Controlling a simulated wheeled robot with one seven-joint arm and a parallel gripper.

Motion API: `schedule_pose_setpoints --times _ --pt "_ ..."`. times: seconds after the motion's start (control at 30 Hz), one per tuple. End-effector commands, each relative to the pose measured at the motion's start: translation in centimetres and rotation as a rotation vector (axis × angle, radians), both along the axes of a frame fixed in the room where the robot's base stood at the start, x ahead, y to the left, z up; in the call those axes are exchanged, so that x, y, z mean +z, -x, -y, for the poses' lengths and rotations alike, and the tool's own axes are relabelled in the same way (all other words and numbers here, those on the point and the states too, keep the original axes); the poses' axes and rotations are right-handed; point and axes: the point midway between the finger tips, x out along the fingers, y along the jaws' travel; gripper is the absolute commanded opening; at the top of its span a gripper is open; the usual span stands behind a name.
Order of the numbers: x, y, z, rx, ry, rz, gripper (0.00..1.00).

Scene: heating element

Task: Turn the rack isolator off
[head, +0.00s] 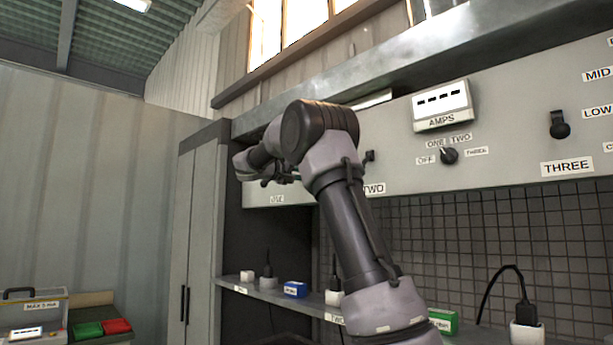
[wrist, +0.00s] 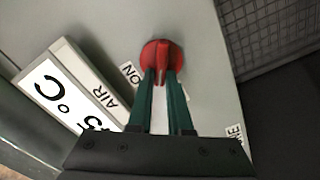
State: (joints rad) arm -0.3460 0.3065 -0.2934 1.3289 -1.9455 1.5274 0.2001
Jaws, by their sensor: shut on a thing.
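A round red rotary switch (wrist: 162,50) with a raised grip sits on the grey panel in the wrist view, and an ON label (wrist: 130,73) is just left of it. No label in view names it as the rack isolator. My gripper (wrist: 162,76) is shut on its raised grip, one green finger on each side. The grip runs roughly up and down in the wrist picture. In the head view, my gripper (head: 272,178) is at the panel's left end, and my arm hides the switch.
An AIR °C display (wrist: 72,92) sits beside the switch. On the panel are an AMPS meter (head: 441,105), a selector knob (head: 449,156) and a black switch (head: 559,125). Below, a shelf (head: 262,293) holds plugs and small boxes. A tall cabinet (head: 196,230) stands to the left.

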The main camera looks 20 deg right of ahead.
Motion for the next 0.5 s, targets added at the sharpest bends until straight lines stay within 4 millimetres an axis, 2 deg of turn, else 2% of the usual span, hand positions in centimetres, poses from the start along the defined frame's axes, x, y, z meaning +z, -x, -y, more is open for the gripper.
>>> schedule_pose_setpoints --times 0.5 --pt "-0.67 -0.26 -0.21 0.002 0.148 -0.411 0.00"
